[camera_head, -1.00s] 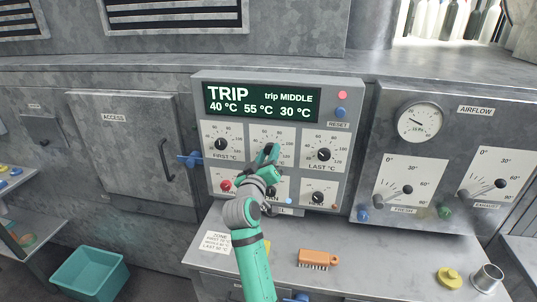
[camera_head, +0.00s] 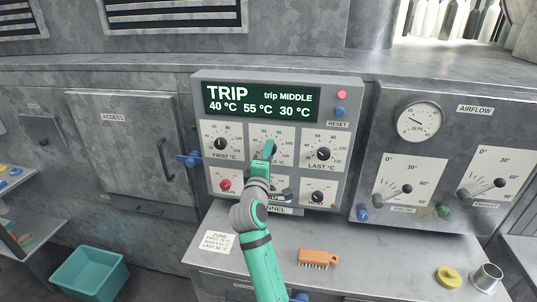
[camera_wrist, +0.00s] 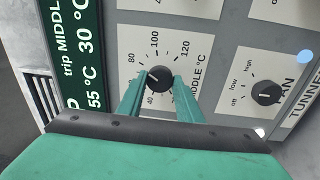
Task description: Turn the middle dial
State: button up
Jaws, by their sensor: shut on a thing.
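The middle dial (camera_wrist: 158,79) is a black knob on a white scale plate marked in °C. In the wrist view my gripper (camera_wrist: 160,88) has one green finger on each side of it and is shut on it. In the head view my gripper (camera_head: 268,150) is at the panel's middle plate and hides most of the dial. The panel's display (camera_head: 262,102) reads TRIP, trip MIDDLE, 40 °C, 55 °C, 30 °C.
The first dial (camera_head: 220,143) is left of my gripper and the last dial (camera_head: 323,154) is right. The fan knob (camera_wrist: 266,93) is close by. A brush (camera_head: 318,257) lies on the counter.

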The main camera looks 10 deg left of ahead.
jog(key=n+y, duration=0.1)
jog(key=n, duration=1)
jog(key=shift+f+n, duration=0.15)
jog(key=shift+n, duration=0.15)
dwell(0.4)
jog(key=o, duration=1)
jog(key=shift+o, duration=0.2)
jog(key=shift+s, duration=0.1)
jog(key=s, duration=1)
jog(key=shift+s+d+f, duration=0.15)
jog(key=shift+s+d, duration=0.2)
jog(key=shift+s, duration=0.05)
